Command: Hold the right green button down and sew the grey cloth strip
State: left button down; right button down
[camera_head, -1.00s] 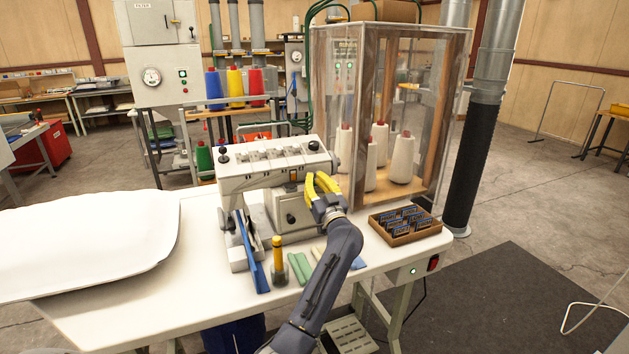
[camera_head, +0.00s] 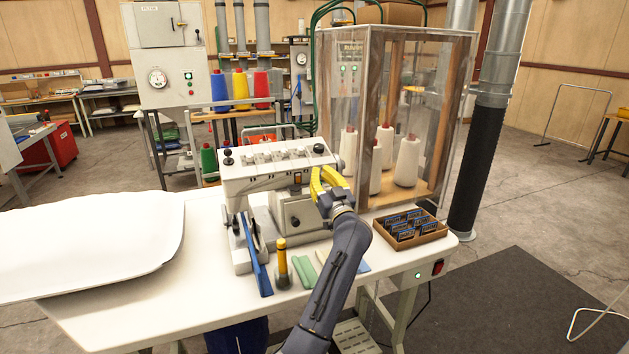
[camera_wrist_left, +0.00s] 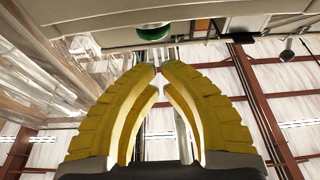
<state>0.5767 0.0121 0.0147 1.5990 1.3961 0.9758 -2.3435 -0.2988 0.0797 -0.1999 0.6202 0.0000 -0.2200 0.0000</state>
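The white sewing machine (camera_head: 262,180) stands on the white table. My left gripper (camera_head: 318,172) is at the right end of its head. In the left wrist view its yellow fingers (camera_wrist_left: 158,66) converge, with tips almost together and nothing seen between them. Cloth strips lie before the machine: a green one (camera_head: 304,272), a pale one (camera_head: 322,256) partly behind my arm, and a blue one; I cannot tell which is grey. My right gripper is not in view.
A brown box of small packs (camera_head: 411,231) is to the right, by a clear cabinet (camera_head: 395,110) holding thread cones. A big white pillow-like piece (camera_head: 90,243) covers the table's left.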

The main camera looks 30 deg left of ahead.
pick_arm(q)
jog(key=v, duration=0.8)
jog(key=shift+s+d, duration=0.15)
jog(key=shift+d, duration=0.1)
jog(key=shift+f, duration=0.1)
